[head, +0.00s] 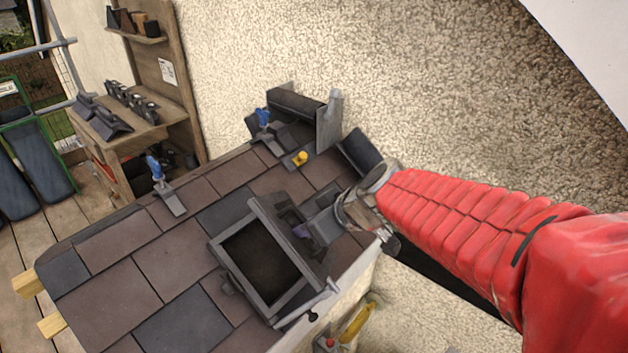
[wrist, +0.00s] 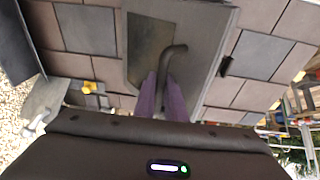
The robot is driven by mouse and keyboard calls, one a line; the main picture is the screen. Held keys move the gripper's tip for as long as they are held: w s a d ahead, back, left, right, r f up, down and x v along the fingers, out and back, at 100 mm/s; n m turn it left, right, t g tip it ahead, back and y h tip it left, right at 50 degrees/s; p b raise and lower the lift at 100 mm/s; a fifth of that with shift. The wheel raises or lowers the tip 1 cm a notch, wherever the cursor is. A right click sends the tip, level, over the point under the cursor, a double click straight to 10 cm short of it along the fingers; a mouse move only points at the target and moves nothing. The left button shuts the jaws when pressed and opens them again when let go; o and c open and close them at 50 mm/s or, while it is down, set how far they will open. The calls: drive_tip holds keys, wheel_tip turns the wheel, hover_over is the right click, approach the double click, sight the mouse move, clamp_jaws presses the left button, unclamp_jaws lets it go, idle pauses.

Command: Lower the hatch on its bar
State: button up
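The roof hatch has a dark grey frame (head: 231,277) around a dark opening on the tiled roof. Its lid (head: 285,240) stands raised and tilted along the frame's right side. My gripper (head: 303,231) is at the lid, its fingertips partly hidden by it in the head view. In the wrist view a dark bent bar (wrist: 172,53) runs down between the two purple fingers of my gripper (wrist: 162,88), which look closed around it. A grey panel of the hatch (wrist: 205,45) lies behind the bar.
A pale metal strip (head: 300,308) with a black knob lies along the frame's lower right edge. Blue-handled tools (head: 168,193) and a yellow item (head: 299,158) lie on the roof tiles. A wooden bench (head: 130,135) stands at upper left. The rough wall (head: 270,50) rises behind.

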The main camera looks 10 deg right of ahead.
drive_tip(key=shift+s+a+r, duration=0.15)
drive_tip(key=shift+s+a, duration=0.05)
drive_tip(key=shift+s, duration=0.35)
drive_tip(key=shift+d+r, duration=0.5)
drive_tip(key=shift+r, duration=0.25)
drive_tip(key=v, duration=1.1)
drive_tip(key=shift+s+d, duration=0.25)
drive_tip(key=shift+m, duration=0.3)
